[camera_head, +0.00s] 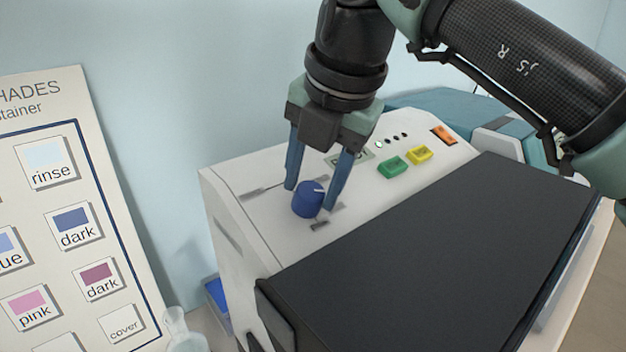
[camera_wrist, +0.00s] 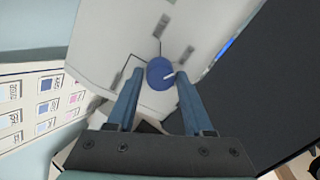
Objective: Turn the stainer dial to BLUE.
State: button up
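The stainer dial (camera_head: 307,201) is a round blue knob on the white sloping panel of the stainer (camera_head: 232,190). A short white pointer line on the knob points to the right in the head view. The dial also shows in the wrist view (camera_wrist: 159,71), with the pointer toward the lower right. My gripper (camera_head: 310,198) points down over the dial with its blue fingers apart, one on each side of it. In the wrist view the fingertips (camera_wrist: 159,74) flank the knob; whether they touch it is unclear. Grey labels around the dial are too small to read.
A green button (camera_head: 393,167), a yellow button (camera_head: 420,154) and an orange switch (camera_head: 444,134) sit farther along the panel. A large black lid (camera_head: 430,250) lies in front. A shade chart (camera_head: 75,200) stands at left, with a glass bottle (camera_head: 184,335) near its base.

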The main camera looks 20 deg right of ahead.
jog(key=shift+o, duration=1.4)
jog(key=p+v, duration=0.6)
jog(key=v, duration=0.7)
jog(key=shift+p, duration=0.4)
jog(key=shift+s+f, duration=0.1)
jog(key=shift+f, duration=0.05)
